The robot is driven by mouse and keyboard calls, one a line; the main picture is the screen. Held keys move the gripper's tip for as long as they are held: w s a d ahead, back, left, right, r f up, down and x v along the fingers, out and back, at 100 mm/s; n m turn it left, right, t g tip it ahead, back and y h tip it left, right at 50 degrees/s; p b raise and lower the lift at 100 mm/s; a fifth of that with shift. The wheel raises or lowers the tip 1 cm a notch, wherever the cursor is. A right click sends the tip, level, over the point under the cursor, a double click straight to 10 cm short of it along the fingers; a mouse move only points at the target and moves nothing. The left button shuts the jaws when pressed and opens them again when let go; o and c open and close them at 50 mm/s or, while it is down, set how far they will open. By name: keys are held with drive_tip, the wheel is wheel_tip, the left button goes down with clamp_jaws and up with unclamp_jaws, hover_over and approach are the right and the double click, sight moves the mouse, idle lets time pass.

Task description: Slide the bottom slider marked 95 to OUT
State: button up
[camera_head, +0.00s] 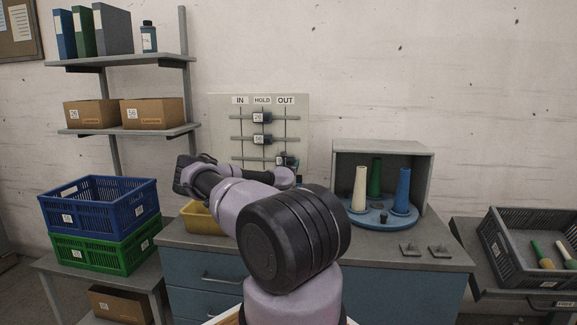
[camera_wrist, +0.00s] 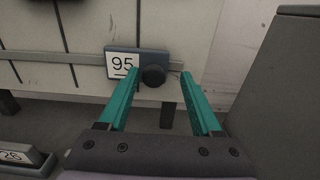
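The bottom slider marked 95 (camera_wrist: 122,64) shows in the wrist view as a dark block with a white label and a round black knob. It sits at the right part of its rail, and in the head view the bottom slider (camera_head: 283,160) is under the OUT heading, partly hidden by my arm. My gripper (camera_wrist: 160,77) is open, its teal fingers on either side of the knob, which is nearer the left finger. I cannot tell whether a finger touches it. The slider board (camera_head: 222,108) stands upright against the wall.
Two other sliders sit under HOLD on the upper (camera_head: 262,118) and middle (camera_head: 262,140) rails. A grey open cabinet (camera_head: 428,165) with cones on a blue turntable stands right of the board. A yellow bin (camera_head: 197,220) lies below, partly behind my arm.

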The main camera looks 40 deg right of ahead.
drive_tip(key=shift+w+a, duration=0.1)
drive_tip(key=shift+a, duration=0.05)
drive_tip(key=shift+a, duration=0.25)
drive_tip(key=v, duration=1)
drive_tip(key=shift+s, duration=0.35)
